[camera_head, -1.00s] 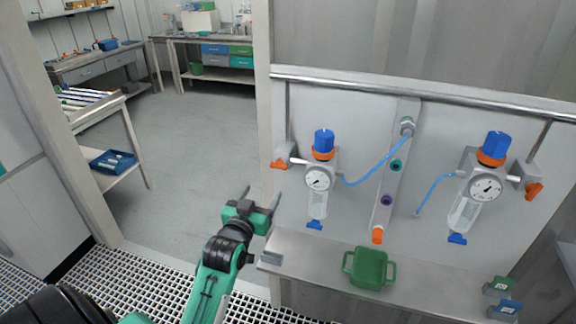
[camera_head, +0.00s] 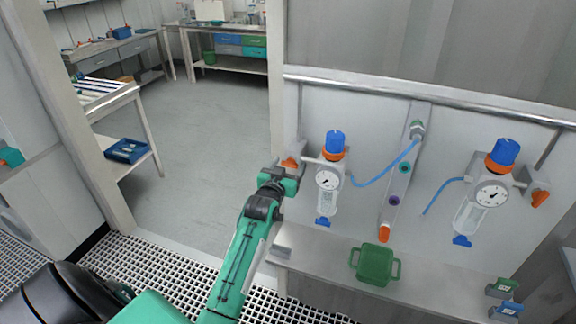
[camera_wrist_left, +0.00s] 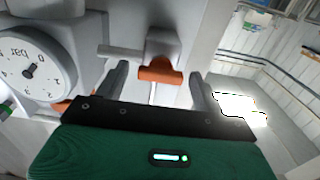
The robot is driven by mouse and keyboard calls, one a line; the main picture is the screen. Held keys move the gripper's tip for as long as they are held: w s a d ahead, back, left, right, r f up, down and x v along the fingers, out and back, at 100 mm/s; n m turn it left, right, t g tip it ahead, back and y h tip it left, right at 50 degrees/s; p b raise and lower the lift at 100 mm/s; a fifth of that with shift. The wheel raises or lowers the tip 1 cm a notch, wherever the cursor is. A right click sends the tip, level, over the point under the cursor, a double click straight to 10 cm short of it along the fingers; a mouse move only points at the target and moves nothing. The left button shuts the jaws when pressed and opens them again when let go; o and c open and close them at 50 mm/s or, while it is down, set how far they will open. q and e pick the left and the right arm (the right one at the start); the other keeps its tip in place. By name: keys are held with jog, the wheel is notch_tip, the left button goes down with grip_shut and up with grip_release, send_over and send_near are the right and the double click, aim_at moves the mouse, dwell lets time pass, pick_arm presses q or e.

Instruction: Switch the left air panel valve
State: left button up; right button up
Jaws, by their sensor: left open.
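The left air panel valve has an orange handle (camera_head: 290,162) at the left end of the left regulator. In the left wrist view the orange handle (camera_wrist_left: 160,74) hangs under a grey valve body (camera_wrist_left: 164,46), between my finger tips. My left gripper (camera_head: 287,170) is open, its fingers (camera_wrist_left: 155,80) either side of the handle with gaps; I cannot tell whether they touch it. The left regulator has a blue knob (camera_head: 335,141), an orange ring and a round gauge (camera_head: 327,179), also large in the left wrist view (camera_wrist_left: 28,66). My right gripper is not in view.
The right regulator (camera_head: 490,192) has its own orange valve handle (camera_head: 540,199). A blue hose (camera_head: 384,169) runs to a central manifold (camera_head: 404,170). A green bin (camera_head: 374,264) stands on the grey shelf (camera_head: 330,252) below. A metal rail (camera_head: 430,101) crosses above. Open floor lies left of the panel.

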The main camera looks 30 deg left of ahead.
pick_arm(q)
jog(key=c, duration=1)
